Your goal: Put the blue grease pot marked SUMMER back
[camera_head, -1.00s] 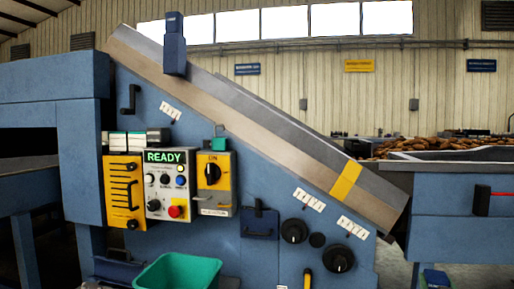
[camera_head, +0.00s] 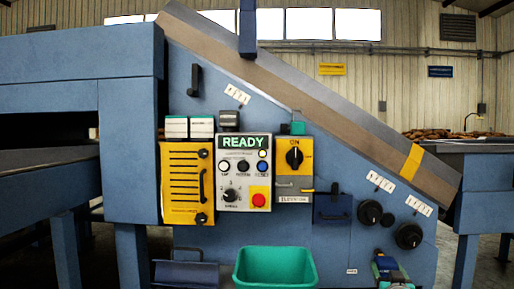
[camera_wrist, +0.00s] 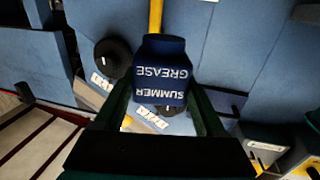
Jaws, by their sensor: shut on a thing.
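The blue grease pot (camera_wrist: 162,58) fills the middle of the wrist view. Its white lettering SUMMER GREASE reads upside down there. My gripper (camera_wrist: 160,90) is shut on it, with a dark green finger on each side. In the head view my gripper (camera_head: 393,275) is low at the right, in front of the machine below the black knobs. The pot shows there as a small blue patch (camera_head: 384,264), partly hidden.
A yellow handle (camera_wrist: 156,14) stands behind the pot. Black knobs (camera_head: 369,212) are above my gripper. A green bin (camera_head: 275,266), a blue shelf (camera_head: 186,274), a dark blue holder (camera_head: 332,208) and the READY control panel (camera_head: 243,170) are further left.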

